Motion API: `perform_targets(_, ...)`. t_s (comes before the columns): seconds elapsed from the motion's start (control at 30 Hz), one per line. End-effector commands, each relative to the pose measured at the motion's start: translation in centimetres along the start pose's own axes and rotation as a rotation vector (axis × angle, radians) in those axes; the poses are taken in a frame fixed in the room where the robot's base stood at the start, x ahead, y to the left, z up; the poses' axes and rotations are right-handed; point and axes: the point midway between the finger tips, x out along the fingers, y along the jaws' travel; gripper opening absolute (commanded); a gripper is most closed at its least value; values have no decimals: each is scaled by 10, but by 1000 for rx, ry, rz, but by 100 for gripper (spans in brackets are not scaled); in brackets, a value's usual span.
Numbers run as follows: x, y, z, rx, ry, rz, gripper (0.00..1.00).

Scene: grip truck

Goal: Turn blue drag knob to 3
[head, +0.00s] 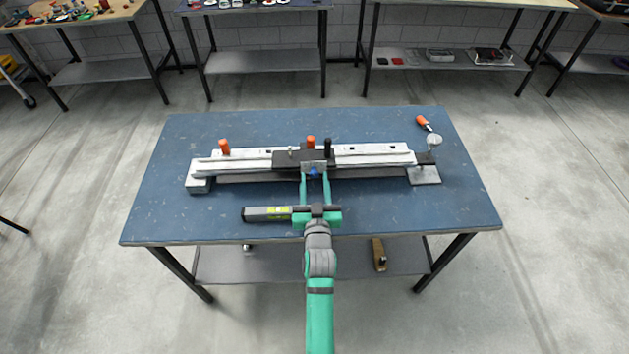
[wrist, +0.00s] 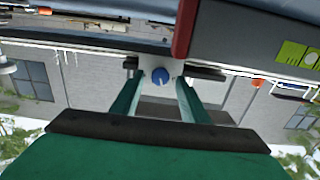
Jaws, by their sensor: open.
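The blue drag knob (head: 313,171) is on the front of a dark carriage (head: 290,158) mounted on a long white rail device (head: 375,154). In the wrist view the blue knob (wrist: 161,76) shows a small light mark on its face. Any scale numbers around it are too small to read. My gripper (head: 315,180) is open, with one green finger on each side of the knob. In the wrist view the fingers of my gripper (wrist: 161,88) flank the knob with visible gaps. I cannot tell the depth of the fingertips relative to it.
The rail device lies along a blue table (head: 400,215). Orange handles (head: 224,147) and a black post (head: 328,148) stand up from the device. An orange-handled tool (head: 423,122) lies at the back right. The front of the tabletop is mostly clear.

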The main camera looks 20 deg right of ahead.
Motion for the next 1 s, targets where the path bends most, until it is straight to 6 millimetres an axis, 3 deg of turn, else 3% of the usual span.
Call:
perform_targets(0.33, 4, 0, 0, 0, -1, 0, 41)
perform_targets(0.5, 3, 0, 0, 0, -1, 0, 3)
perform_targets(0.53, 3, 0, 0, 0, -1, 0, 1)
perform_targets(1.0, 3, 0, 0, 106, 0, 0, 1)
